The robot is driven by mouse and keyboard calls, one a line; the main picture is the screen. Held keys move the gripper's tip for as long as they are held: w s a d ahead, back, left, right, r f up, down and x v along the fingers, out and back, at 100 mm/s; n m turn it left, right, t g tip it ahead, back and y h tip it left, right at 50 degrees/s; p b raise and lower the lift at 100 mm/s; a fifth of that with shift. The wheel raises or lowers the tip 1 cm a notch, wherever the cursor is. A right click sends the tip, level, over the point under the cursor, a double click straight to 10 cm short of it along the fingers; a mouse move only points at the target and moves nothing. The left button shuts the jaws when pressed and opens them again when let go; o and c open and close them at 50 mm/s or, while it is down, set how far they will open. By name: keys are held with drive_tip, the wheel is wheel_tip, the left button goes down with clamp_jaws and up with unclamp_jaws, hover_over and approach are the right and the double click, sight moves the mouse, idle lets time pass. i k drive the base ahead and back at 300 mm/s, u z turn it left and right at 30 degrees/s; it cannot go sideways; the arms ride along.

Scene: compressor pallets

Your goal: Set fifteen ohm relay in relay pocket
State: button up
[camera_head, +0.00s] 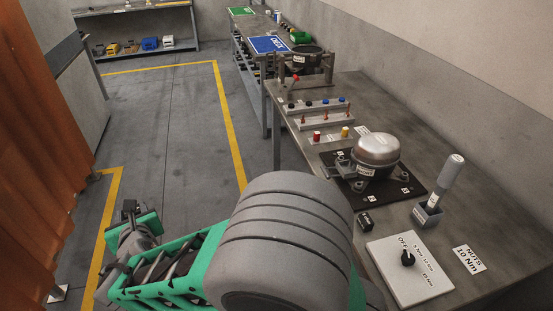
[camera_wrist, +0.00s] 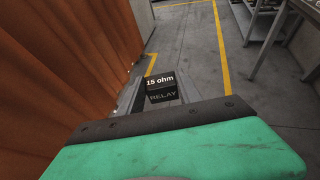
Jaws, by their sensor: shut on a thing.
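The fifteen ohm relay (camera_wrist: 161,88) is a small black block labelled "15 ohm" and "RELAY" in the wrist view. My gripper (camera_head: 130,213) is shut on it, held out over the floor at the left, away from the bench. In the head view the relay is too small to make out clearly. A silver dome-topped compressor (camera_head: 376,150) stands on a black plate (camera_head: 408,190) on the bench. A grey bracket-like part (camera_head: 341,169) is on its left side. I cannot tell for certain which part is the relay pocket.
On the bench (camera_head: 385,240) are a small black block (camera_head: 365,219), a white dial panel (camera_head: 408,270), a grey-handled tool in a holder (camera_head: 430,214) and racks of small coloured parts (camera_head: 315,105). An orange curtain (camera_head: 40,150) hangs at left. The floor between is clear.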

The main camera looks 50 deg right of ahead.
sight(347, 171)
drive_tip(key=z, duration=0.3)
drive_tip(key=i, duration=0.85)
drive_tip(key=z, duration=0.6)
